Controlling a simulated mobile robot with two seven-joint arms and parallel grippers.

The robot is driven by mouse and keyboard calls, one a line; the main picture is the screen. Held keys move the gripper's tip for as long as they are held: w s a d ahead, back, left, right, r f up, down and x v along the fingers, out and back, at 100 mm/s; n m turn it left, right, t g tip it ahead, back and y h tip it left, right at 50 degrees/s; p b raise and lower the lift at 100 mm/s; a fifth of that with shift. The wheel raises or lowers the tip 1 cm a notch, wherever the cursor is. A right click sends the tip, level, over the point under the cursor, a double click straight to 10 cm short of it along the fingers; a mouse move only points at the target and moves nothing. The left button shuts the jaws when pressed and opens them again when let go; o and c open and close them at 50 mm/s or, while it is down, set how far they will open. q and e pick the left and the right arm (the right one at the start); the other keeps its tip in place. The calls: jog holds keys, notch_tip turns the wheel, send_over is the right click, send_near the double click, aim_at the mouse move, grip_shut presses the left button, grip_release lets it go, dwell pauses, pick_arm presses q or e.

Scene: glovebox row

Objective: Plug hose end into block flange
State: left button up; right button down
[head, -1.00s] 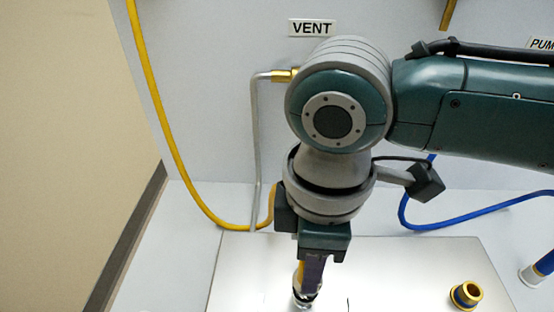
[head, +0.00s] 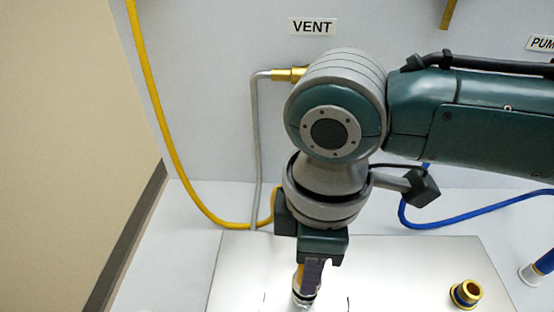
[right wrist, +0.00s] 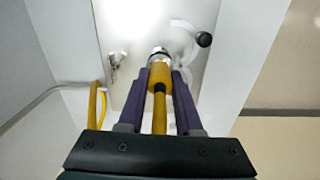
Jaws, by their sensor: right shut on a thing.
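My right gripper (head: 309,280) points down over the pale plate and is shut on the yellow hose end (right wrist: 160,77). In the right wrist view the purple fingers of my right gripper (right wrist: 161,82) sit on either side of it, with the yellow hose running back between them. A silvery ring-shaped fitting (right wrist: 158,53) is at the tip of the hose end; it also shows below the fingers in the head view (head: 303,299). I cannot tell whether it belongs to the hose or to the block flange, or whether parts are seated. My left gripper is out of view.
A grey pipe (head: 256,160) with a brass fitting rises under the VENT label (head: 312,27). A black knob (right wrist: 204,39) is near the fitting.

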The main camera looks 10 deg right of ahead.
jog(key=shift+f+b, duration=0.5)
jog(key=shift+f, duration=0.3)
jog(key=c, duration=0.5)
grip_release()
jog(key=shift+r, duration=0.1)
notch_tip(320, 180, up, 10)
jog(key=shift+f+p, duration=0.1)
jog(key=shift+p, duration=0.45)
